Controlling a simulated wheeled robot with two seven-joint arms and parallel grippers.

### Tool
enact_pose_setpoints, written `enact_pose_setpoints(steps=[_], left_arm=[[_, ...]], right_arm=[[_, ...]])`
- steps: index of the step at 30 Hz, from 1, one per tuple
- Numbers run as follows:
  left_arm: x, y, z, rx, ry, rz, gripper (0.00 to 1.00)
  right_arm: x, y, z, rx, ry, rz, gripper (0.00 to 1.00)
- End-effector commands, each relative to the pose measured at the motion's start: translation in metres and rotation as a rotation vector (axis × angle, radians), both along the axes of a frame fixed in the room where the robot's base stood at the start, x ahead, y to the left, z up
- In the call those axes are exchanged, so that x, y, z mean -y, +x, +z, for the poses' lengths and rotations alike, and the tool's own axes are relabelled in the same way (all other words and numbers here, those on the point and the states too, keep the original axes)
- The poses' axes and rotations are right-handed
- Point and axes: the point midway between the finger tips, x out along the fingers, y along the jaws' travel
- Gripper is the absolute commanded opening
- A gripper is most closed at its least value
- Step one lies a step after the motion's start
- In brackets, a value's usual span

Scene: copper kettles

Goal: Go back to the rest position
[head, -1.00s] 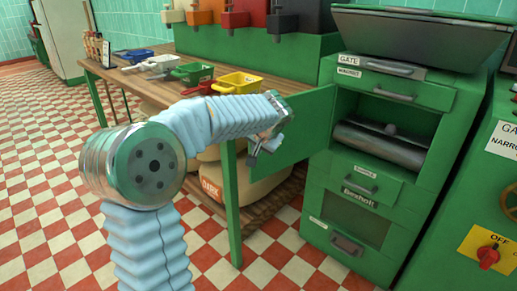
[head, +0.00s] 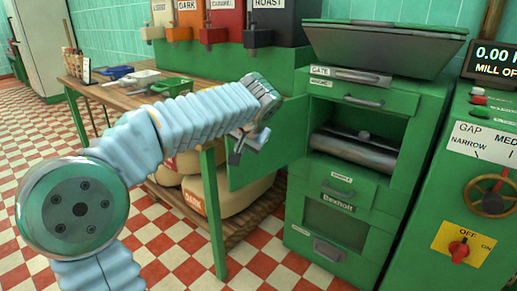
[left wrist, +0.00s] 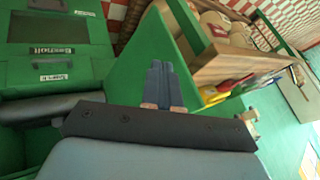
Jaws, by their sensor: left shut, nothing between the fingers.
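My left gripper (head: 240,146) is in front of the green cabinet's open door panel (head: 262,160), at the right end of the wooden table. In the left wrist view its fingers (left wrist: 162,84) are together with nothing between them. The gap between the fingers and the green panel cannot be told exactly. My right gripper is in neither view.
The green cabinet (head: 300,215) has an open compartment holding a dark roller (head: 352,150). The wooden table (head: 100,92) carries a blue scoop, a white tray (head: 137,78) and a green tray (head: 172,86). Sacks (head: 235,195) lie beneath. A mill panel with red switch (head: 459,250) stands right.

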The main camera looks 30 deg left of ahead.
Motion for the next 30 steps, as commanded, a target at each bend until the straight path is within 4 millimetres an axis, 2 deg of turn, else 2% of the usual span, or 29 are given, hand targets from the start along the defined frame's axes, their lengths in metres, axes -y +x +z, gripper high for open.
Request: enact_pose_setpoints(steps=[7, 9, 11, 14, 17, 18, 20, 21, 23, 24, 26, 27, 30], left_arm=[[0.002, -0.001, 0.001, -0.003, -0.001, -0.004, 0.0], [0.008, 0.005, -0.009, -0.014, -0.009, -0.024, 0.0], [0.018, 0.013, -0.027, -0.033, -0.026, -0.058, 0.0], [0.048, 0.032, -0.08, -0.084, -0.085, -0.152, 0.0], [0.09, 0.046, -0.154, -0.148, -0.187, -0.259, 0.0], [0.108, 0.047, -0.185, -0.171, -0.236, -0.294, 0.0], [0.135, 0.044, -0.232, -0.205, -0.315, -0.34, 0.0], [0.153, 0.038, -0.263, -0.225, -0.372, -0.361, 0.0], [0.178, 0.025, -0.308, -0.254, -0.46, -0.38, 0.0], [0.195, 0.013, -0.337, -0.27, -0.52, -0.386, 0.0], [0.22, -0.01, -0.379, -0.292, -0.611, -0.376, 0.0], [0.234, -0.027, -0.405, -0.303, -0.668, -0.359, 0.0], [0.264, -0.076, -0.459, -0.322, -0.786, -0.287, 0.0]], right_arm=[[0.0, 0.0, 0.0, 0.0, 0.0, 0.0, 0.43], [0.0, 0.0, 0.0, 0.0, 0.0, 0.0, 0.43], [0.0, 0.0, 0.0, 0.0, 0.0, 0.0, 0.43], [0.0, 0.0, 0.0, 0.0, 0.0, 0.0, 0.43], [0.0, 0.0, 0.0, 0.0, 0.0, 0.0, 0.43], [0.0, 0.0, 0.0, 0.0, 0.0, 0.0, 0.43], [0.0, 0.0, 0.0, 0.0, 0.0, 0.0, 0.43], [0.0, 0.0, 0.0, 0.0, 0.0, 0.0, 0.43], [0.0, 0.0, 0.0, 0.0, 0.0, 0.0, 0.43], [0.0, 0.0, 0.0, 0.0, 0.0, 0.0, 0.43], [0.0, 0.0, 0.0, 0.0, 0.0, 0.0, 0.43], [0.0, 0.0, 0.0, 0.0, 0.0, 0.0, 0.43], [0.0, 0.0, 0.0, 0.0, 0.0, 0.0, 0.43]])
